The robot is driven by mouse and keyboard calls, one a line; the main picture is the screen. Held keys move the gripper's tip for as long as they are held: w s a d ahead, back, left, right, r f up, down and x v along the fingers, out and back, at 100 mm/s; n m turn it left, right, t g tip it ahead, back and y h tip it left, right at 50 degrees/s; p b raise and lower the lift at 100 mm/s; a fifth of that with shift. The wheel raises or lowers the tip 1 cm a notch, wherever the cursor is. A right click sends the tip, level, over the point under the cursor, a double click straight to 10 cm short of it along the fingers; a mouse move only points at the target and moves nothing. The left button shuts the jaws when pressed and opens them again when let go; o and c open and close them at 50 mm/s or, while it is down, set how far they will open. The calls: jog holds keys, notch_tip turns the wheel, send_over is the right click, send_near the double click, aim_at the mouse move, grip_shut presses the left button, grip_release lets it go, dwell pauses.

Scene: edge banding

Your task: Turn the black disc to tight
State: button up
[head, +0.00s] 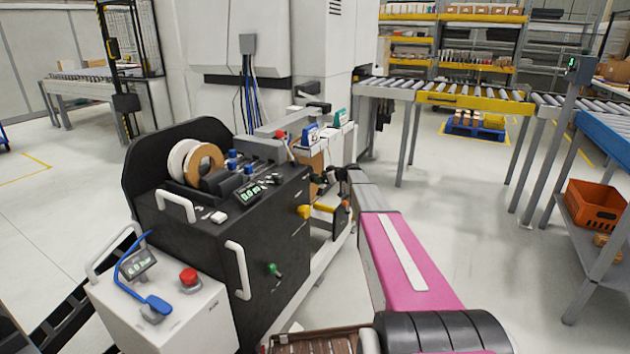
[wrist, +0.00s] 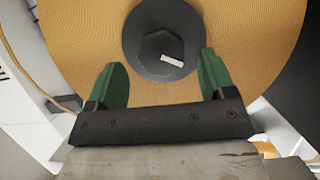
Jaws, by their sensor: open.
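The black disc (wrist: 148,66) shows in the wrist view at the centre of a large tan roll (wrist: 80,30). It has a raised hexagonal hub (wrist: 156,42) with a short white mark (wrist: 172,61) lying at a slight slant near its lower right. My gripper (wrist: 160,62) is open, its two green fingers apart on the left and right below the disc. Nothing is between them, and I cannot tell how far the fingertips are from the disc. In the head view my pink arm reaches to the machine's right side; the disc cannot be made out there.
The black machine (head: 278,235) stands left of my arm, with handles, a yellow lever (head: 318,209) and a green knob (head: 273,269). A white box with a red button (head: 188,276) stands in front. An orange crate (head: 596,204) sits at right. The floor right of my arm is clear.

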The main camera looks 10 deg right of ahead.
aim_at(312, 178)
jog(key=x, duration=0.4)
jog(key=shift+a+f, duration=0.1)
jog(key=shift+c, duration=0.2)
jog(key=c, duration=0.8)
jog(key=shift+c, duration=0.2)
jog(key=m+g+y, duration=0.2)
jog(key=m, duration=0.2)
jog(key=m+y, duration=0.1)
jog(key=m, duration=0.1)
jog(key=m+g+y, duration=0.1)
jog(key=m, duration=0.1)
jog(key=shift+g, duration=0.3)
jog(key=shift+s+m, duration=0.1)
jog(key=shift+m, duration=0.2)
